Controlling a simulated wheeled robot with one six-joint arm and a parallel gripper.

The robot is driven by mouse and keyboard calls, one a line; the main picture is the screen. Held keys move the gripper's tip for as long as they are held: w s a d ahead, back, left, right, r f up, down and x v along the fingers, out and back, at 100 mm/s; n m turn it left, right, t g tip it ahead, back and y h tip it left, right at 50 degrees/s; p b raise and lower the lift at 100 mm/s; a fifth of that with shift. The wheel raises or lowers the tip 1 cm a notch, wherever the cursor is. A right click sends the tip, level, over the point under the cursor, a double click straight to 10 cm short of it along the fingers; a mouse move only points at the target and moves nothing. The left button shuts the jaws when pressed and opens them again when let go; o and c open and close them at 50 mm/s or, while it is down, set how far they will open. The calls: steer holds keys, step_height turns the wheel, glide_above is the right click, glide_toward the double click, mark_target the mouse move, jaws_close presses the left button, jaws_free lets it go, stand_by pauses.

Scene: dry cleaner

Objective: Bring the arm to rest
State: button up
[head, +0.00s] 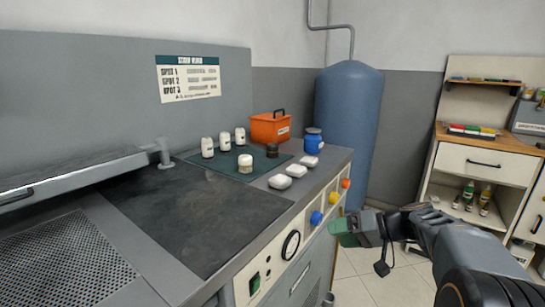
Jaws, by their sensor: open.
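My gripper (343,231) is at the lower right of the head view, in front of the machine's front panel and over the floor. Its jaws have green on them and are open, with nothing seen between them. My arm (450,248) reaches in from the lower right corner, bent and extended to the left. The gripper appears apart from the counter, but the exact gap to the panel knobs is hard to tell.
The machine's counter (310,175) bears white bottles (208,148), an orange box (268,127), a blue jar (312,141), a dark jar (272,151) and white pads (280,181). A blue tank (347,115) stands behind. A wooden cabinet (480,158) is at right. Tiled floor (357,292) lies between.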

steer(key=s+a+r+m+g+h+p, duration=0.1)
steer(key=s+a+r+h+p, duration=0.1)
steer(key=s+r+h+p, duration=0.9)
steer(key=s+r+p, duration=0.6)
steer(key=r+p, duration=0.1)
steer(key=p, duration=0.6)
steer(key=shift+s+r, duration=0.15)
steer(key=shift+s, duration=0.15)
